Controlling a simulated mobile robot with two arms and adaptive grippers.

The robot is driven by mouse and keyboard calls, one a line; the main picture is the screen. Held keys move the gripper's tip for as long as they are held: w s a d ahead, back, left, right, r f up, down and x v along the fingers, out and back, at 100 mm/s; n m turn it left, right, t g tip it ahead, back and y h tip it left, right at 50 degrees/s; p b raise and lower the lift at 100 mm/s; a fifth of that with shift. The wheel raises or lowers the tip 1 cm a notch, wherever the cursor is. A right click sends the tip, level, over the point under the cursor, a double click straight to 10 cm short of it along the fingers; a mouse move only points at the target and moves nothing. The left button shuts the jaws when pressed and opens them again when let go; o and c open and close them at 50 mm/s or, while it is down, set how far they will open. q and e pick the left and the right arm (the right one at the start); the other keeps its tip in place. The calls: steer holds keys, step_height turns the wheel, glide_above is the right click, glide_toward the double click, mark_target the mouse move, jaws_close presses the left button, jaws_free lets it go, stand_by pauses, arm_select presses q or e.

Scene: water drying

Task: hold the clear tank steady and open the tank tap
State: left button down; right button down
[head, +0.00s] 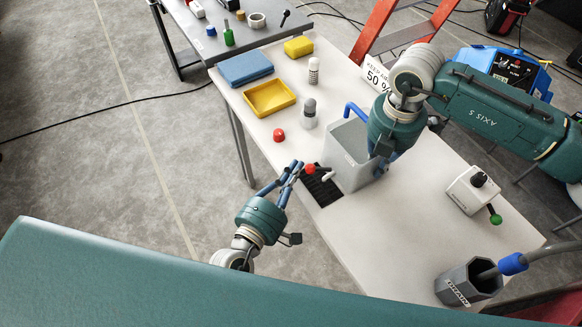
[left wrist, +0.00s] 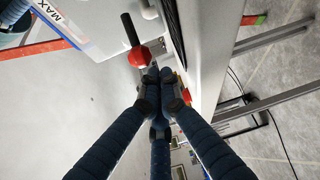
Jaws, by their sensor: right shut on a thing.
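The tank (head: 349,160), a grey-looking box with a blue pipe at its top, stands on the white table. Its wall with a MAX mark (left wrist: 50,12) shows in the left wrist view. The tap has a red knob (head: 310,169) and a pale spout (head: 328,176) on the tank's near left side. The red knob (left wrist: 138,57) also shows in the left wrist view. My left gripper (head: 297,166) has its fingertips together just beside the knob, apparently empty; contact is unclear. My right gripper (head: 382,166) is shut on the tank at its right side, its fingers mostly hidden.
A black drip mat (head: 322,192) lies under the tap. A white box with a green knob (head: 474,190) and a grey drain cup (head: 462,285) are at the right. The front table middle is clear.

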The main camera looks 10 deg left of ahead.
mark_target(302, 199)
arm_select(q)
steer(key=shift+s+d, duration=0.2)
steer(key=shift+s, duration=0.6)
stand_by(0.4)
steer(key=shift+s+d, duration=0.1)
steer(key=shift+s, duration=0.05)
steer(key=shift+s+d, duration=0.45)
steer(key=shift+s, duration=0.35)
steer(key=shift+s+d, duration=0.7)
steer(key=shift+s, duration=0.15)
steer(key=shift+s+d+r, duration=0.15)
steer(key=shift+s+d, duration=0.25)
steer(key=shift+d, duration=0.3)
steer(key=s+d, duration=0.3)
steer(key=s, duration=0.6)
steer(key=shift+d+f, duration=0.15)
steer(key=shift+f, duration=0.1)
